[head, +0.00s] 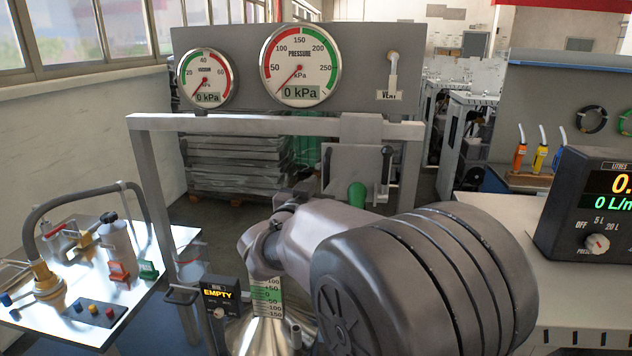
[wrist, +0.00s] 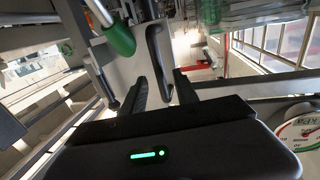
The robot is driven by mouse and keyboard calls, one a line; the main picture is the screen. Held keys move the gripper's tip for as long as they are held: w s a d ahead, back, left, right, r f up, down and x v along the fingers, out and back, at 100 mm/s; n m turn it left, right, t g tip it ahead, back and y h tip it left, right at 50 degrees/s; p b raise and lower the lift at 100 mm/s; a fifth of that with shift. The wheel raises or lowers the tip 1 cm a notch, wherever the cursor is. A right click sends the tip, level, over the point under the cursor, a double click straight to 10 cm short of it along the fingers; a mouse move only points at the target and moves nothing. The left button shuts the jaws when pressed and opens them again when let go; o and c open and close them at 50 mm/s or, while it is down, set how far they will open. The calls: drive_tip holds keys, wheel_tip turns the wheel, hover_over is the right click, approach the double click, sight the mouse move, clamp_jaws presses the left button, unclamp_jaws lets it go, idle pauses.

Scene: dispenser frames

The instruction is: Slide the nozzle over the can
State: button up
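The nozzle (head: 357,193) has a green grip and hangs from a grey carriage plate (head: 352,160) on the overhead rail. The nozzle's green part also shows in the wrist view (wrist: 118,36), left of my gripper. My gripper (wrist: 160,76) is open there, its two dark fingers apart. A dark bar handle (wrist: 156,50) on the plate lines up with the gap between them; I cannot tell whether it lies between the fingertips or beyond them. The can (head: 258,335) is shiny metal with a graduated neck scale (head: 267,295), left of the nozzle and below. My arm hides part of it and hides my gripper in the head view.
The grey rail frame (head: 230,122) spans above the can. A display reading EMPTY (head: 220,295) stands beside the can. A fittings table (head: 75,310) is at left. A litre meter (head: 590,205) sits on the right bench. Two gauges (head: 299,65) read 0 kPa.

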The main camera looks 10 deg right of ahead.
sight(325, 180)
drive_tip(key=shift+x, duration=1.9)
clamp_jaws()
